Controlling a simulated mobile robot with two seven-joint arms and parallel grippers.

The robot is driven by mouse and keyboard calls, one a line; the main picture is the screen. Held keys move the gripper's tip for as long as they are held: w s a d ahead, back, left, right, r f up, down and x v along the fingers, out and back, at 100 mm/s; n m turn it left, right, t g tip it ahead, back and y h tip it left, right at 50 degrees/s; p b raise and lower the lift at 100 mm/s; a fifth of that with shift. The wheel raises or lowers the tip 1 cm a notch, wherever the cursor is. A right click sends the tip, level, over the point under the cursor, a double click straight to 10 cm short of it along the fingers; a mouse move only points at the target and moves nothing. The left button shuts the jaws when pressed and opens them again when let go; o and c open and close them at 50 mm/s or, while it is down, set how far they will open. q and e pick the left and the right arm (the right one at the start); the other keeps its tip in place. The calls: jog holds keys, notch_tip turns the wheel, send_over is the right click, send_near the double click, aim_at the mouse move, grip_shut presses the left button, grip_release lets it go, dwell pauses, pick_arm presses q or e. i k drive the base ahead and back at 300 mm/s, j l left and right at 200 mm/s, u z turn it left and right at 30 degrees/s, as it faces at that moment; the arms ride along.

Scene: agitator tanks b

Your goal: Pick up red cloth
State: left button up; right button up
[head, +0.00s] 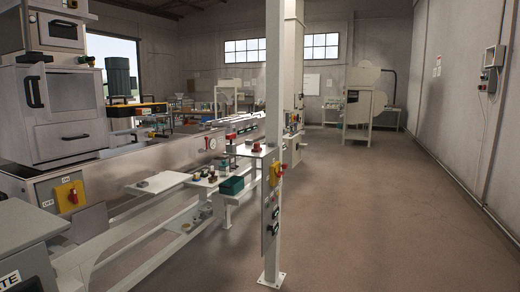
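I cannot make out a red cloth for certain. A small red item (231,139) shows above the shelves by the long bench, too small to tell what it is. Neither of my grippers is in view.
A white post (274,120) with a yellow and red switch (276,174) stands in front. Left of it are a metal bench (170,158), a shelf (158,182), a green box (231,186) and a grey machine (60,112). The brown floor (370,215) is clear to the right, up to the wall.

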aim_at(257, 148)
jog(key=i+l, duration=0.2)
jog(key=l, duration=0.2)
jog(key=i+l, duration=0.2)
jog(key=l, duration=0.2)
jog(key=i+l+u, duration=0.15)
jog(key=i+l, duration=0.55)
jog(key=i+u, duration=0.15)
jog(key=i, duration=1.15)
jog(key=i+j, duration=0.25)
jog(key=j, duration=0.15)
jog(key=i+j, duration=0.25)
jog(key=j, duration=0.15)
jog(key=i+j+u, duration=0.1)
jog(key=i+j, duration=0.15)
jog(key=j, duration=0.1)
